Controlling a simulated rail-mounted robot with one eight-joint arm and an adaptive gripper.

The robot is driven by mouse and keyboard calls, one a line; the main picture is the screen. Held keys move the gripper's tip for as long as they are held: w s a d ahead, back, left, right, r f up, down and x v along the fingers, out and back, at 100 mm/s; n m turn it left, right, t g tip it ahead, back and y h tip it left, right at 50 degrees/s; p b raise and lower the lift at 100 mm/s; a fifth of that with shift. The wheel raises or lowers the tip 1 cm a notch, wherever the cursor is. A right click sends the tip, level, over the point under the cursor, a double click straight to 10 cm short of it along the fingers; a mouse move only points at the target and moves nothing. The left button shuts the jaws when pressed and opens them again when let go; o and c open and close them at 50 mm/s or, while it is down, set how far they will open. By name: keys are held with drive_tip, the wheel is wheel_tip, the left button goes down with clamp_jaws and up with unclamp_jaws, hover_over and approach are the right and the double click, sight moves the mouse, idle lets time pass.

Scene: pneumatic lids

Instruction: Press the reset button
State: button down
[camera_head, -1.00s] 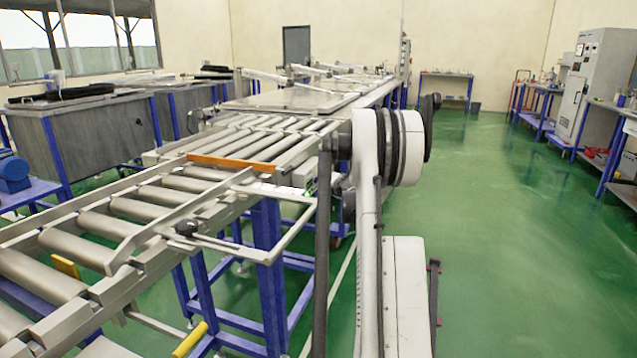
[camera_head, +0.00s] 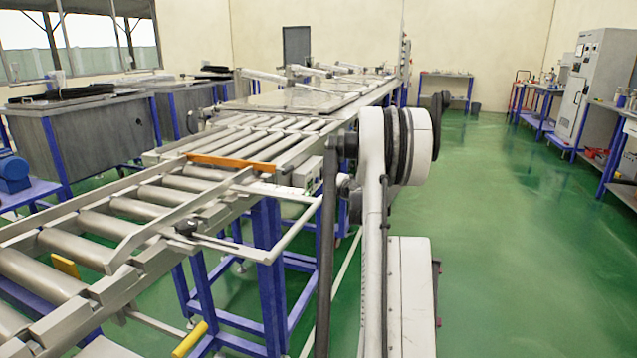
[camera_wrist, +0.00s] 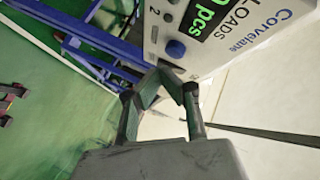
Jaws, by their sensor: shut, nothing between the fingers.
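In the wrist view a white control panel (camera_wrist: 215,50) fills the top right, tilted in the picture. It has a display (camera_wrist: 208,12) with green characters and the words "LOADS" and "Corvelane". A round blue button (camera_wrist: 175,49) sits near its lower left corner; I cannot read a label naming it reset. My gripper (camera_wrist: 160,74) is shut and empty. Its fingertips appear just below the blue button at the panel's lower edge; I cannot tell whether they touch. In the head view a small pale box (camera_head: 307,172) shows beside the conveyor, and my gripper is hidden.
Smaller dark buttons (camera_wrist: 168,17) lie above the blue one. The roller conveyor (camera_head: 130,220) on blue legs runs along the left, with a metal rail (camera_head: 285,225) jutting out. The green floor (camera_head: 520,240) on the right is open. Workbenches and a cabinet (camera_head: 592,85) line the right wall.

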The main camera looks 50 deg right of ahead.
drive_tip(key=s, duration=0.2)
drive_tip(key=s+d, duration=0.1)
drive_tip(key=s, duration=0.1)
drive_tip(key=shift+s, duration=0.15)
idle(0.9)
